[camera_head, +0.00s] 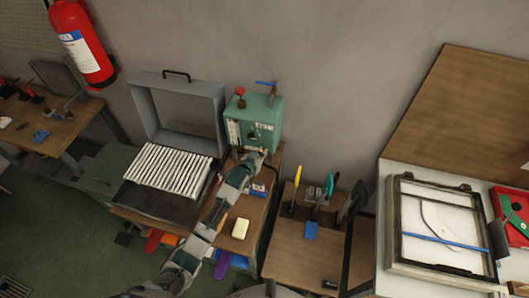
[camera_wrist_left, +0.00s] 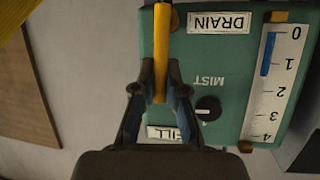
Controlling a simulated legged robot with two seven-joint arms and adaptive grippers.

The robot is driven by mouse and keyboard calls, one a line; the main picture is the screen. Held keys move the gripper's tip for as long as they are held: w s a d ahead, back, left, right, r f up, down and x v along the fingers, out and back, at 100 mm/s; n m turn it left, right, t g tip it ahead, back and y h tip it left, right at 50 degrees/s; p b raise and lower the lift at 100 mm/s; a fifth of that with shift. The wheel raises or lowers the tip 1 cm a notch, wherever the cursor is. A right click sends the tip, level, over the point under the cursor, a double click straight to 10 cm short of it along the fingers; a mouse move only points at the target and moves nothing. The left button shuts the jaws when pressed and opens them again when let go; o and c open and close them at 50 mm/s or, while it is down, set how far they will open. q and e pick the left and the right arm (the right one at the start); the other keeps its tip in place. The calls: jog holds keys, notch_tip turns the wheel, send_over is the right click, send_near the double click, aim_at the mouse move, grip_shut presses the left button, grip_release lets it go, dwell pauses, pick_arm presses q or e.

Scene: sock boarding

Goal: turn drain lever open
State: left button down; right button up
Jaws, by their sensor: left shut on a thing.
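The drain lever (camera_wrist_left: 161,40) is a yellow bar beside the DRAIN label (camera_wrist_left: 219,22) in the left wrist view, where the labels appear upside down. It runs straight up and down in that picture. My left gripper (camera_wrist_left: 162,84) is shut on its lower end, one dark finger on each side. In the head view my left gripper (camera_head: 254,160) is at the lower front of the green box (camera_head: 266,107) and hides the lever. My right gripper is not in view.
The box also carries a black MIST knob (camera_wrist_left: 208,108) and a numbered level gauge (camera_wrist_left: 272,85). An open grey case with a white ribbed rack (camera_head: 168,168) stands to its left. A yellow block (camera_head: 240,228) lies on the bench in front. Tools stand upright on a table at right.

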pick_arm(q)
jog(key=shift+s+a+f+n, duration=0.1)
jog(key=shift+a+f+n, duration=0.05)
jog(key=shift+f, duration=0.2)
jog(key=shift+s+a+f+n, duration=0.1)
jog(key=shift+f+n, duration=0.05)
jog(key=shift+f, duration=0.2)
jog(key=c, duration=1.2)
grip_release()
jog(key=shift+w, duration=0.1)
jog(key=shift+w+r, duration=0.1)
jog(key=shift+r, duration=0.05)
jog(key=shift+r, duration=0.1)
jog(key=v, duration=1.2)
jog(key=shift+a, duration=0.25)
jog(key=shift+w, duration=0.2)
